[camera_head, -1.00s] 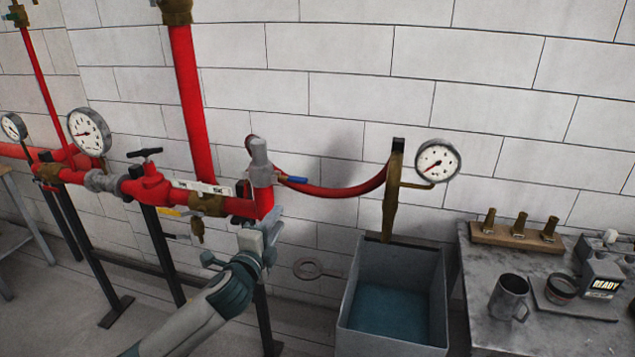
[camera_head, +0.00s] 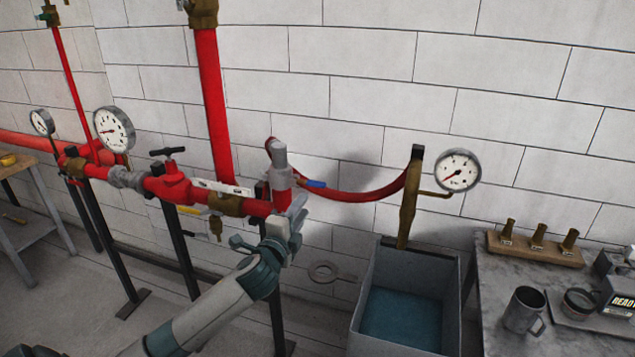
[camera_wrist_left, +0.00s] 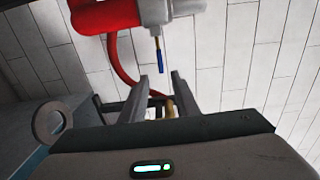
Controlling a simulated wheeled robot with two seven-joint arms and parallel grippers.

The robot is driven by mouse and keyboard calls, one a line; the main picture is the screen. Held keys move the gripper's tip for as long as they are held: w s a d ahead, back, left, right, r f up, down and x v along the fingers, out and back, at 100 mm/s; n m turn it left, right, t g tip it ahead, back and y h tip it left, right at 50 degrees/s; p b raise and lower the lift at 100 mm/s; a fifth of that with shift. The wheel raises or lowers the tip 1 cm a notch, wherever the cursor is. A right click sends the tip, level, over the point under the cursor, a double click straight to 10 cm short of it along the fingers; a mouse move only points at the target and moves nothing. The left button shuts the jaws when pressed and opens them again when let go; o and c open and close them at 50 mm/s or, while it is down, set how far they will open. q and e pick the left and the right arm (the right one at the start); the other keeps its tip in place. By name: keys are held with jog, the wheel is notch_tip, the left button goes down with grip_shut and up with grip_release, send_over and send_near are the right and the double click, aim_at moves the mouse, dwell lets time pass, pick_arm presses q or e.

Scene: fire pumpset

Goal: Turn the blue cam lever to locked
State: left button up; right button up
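The blue cam lever (camera_head: 316,184) sticks out to the right from the grey-topped coupling (camera_head: 280,165) at the right end of the red pipe. In the left wrist view the blue lever (camera_wrist_left: 159,60) hangs below the coupling, a little beyond my fingertips. My left gripper (camera_head: 296,212) is just below the coupling, in front of the pipe end. In the left wrist view its two fingers (camera_wrist_left: 161,82) stand apart with nothing held between them, pointing toward the lever. My right gripper does not show.
A red hose (camera_head: 365,195) runs from the coupling to a brass fitting (camera_head: 408,200) with a gauge (camera_head: 457,170). A grey tank (camera_head: 365,310) with blue water stands below. A bench (camera_head: 500,290) with a mug (camera_head: 524,310) is at right. A ring handle (camera_head: 322,272) is left of the tank.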

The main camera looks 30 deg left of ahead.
aim_at(316, 186)
pick_arm(q)
jog(key=p+x, duration=0.3)
jog(key=x, duration=0.8)
jog(key=shift+w+r+p, duration=0.15)
jog(key=shift+w+p, duration=0.15)
jog(key=shift+w+a, duration=0.1)
jog(key=shift+w, duration=0.55)
jog(key=shift+c, duration=0.7)
grip_shut()
